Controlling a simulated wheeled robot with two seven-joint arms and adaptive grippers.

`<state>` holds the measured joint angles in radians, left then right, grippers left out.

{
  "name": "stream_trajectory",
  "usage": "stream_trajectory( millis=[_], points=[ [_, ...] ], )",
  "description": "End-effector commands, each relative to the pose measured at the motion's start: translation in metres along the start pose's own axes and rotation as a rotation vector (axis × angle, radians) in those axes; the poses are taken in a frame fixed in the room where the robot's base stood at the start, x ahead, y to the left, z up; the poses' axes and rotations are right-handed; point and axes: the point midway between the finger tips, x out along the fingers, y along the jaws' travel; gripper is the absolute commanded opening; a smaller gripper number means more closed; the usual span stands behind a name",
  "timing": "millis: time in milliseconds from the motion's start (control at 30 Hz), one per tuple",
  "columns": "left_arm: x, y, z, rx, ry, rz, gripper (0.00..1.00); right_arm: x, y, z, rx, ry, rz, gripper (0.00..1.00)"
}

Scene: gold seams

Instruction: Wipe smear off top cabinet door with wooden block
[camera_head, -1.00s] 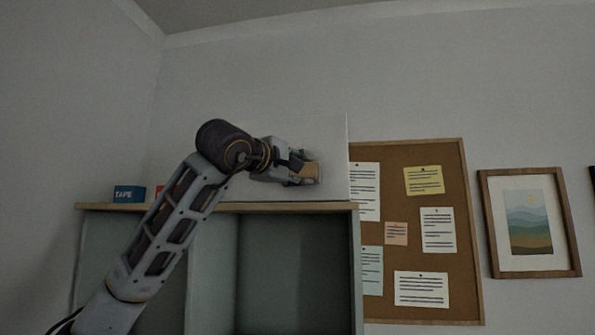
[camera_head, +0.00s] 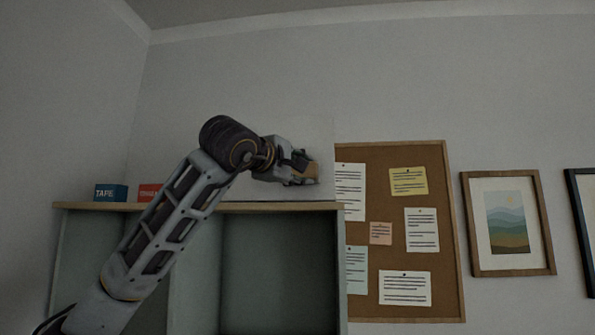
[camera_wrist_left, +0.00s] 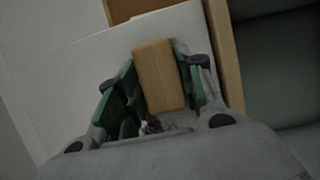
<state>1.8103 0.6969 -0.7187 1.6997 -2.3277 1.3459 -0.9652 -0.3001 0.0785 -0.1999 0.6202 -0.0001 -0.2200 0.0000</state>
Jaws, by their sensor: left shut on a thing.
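My left gripper (camera_head: 298,168) is shut on a wooden block (camera_head: 312,172), a plain tan block that also shows between the green-padded fingers in the left wrist view (camera_wrist_left: 160,76). The block is held up at a pale panel (camera_head: 322,135), which looks like the raised top cabinet door and stands above the cabinet's wooden edge (camera_head: 270,207). The panel also shows behind the block in the left wrist view (camera_wrist_left: 100,62). I cannot tell whether the block touches it. No smear is visible; the gripper and block hide part of the panel. My right gripper is not in view.
A blue TAPE box (camera_head: 111,193) and a red box (camera_head: 149,192) sit on the cabinet top at left. The cabinet's open compartment (camera_head: 280,270) lies below. A corkboard (camera_head: 400,300) and a framed picture (camera_head: 508,222) hang on the wall to the right.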

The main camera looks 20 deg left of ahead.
Motion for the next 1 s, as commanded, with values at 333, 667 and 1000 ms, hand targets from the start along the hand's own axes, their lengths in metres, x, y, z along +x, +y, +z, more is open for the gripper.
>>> stream_trajectory(
  millis=[333,667,1000],
  points=[
    [0.001,0.0,-0.001,0.0,0.001,0.0,0.18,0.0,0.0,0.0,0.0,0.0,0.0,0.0],
    [-0.004,-0.001,-0.012,-0.001,0.002,-0.001,0.18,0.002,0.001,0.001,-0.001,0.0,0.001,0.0],
    [-0.012,-0.001,-0.028,-0.001,0.002,-0.001,0.18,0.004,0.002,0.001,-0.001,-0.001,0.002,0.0]
  ],
)
